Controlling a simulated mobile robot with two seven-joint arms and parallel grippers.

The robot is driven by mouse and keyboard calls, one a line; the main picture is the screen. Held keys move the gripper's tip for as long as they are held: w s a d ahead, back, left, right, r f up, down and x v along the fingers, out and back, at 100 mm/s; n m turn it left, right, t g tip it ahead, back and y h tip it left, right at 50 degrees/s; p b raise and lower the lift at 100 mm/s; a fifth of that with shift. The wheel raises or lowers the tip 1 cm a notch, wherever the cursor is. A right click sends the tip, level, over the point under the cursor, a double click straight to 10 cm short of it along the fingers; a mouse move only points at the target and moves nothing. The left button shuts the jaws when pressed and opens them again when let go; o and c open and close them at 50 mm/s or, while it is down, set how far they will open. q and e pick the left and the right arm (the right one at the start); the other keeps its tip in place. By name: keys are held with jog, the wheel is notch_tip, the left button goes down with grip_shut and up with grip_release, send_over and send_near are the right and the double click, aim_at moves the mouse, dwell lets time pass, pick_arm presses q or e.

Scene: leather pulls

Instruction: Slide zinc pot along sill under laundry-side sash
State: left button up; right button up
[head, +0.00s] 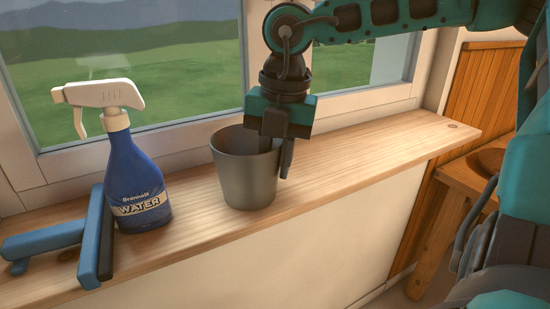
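The zinc pot (243,180), a grey tapered metal pot, stands upright on the wooden sill (345,150), in front of the post between the two window panes. My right gripper (279,150) points down at the right side of its rim. One dark finger shows outside the pot's right wall; the other seems to be at or inside the rim and is mostly hidden. I cannot tell whether the fingers are closed on the wall. The right-hand sash (368,104) is partly covered by my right arm. My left gripper is not in view.
A blue spray bottle (137,185) labelled WATER stands left of the pot, with a blue squeegee-like tool (92,238) beside it. The sill right of the pot is clear to its end. A wooden bench (462,180) holding a bowl (487,160) stands at the right.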

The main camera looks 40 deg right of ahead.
jog(key=shift+o, duration=1.1)
notch_tip(320, 180, up, 13)
jog(key=s+p, duration=0.1)
jog(key=shift+d+p, duration=0.3)
jog(key=shift+d, duration=0.1)
jog(key=shift+f, duration=0.1)
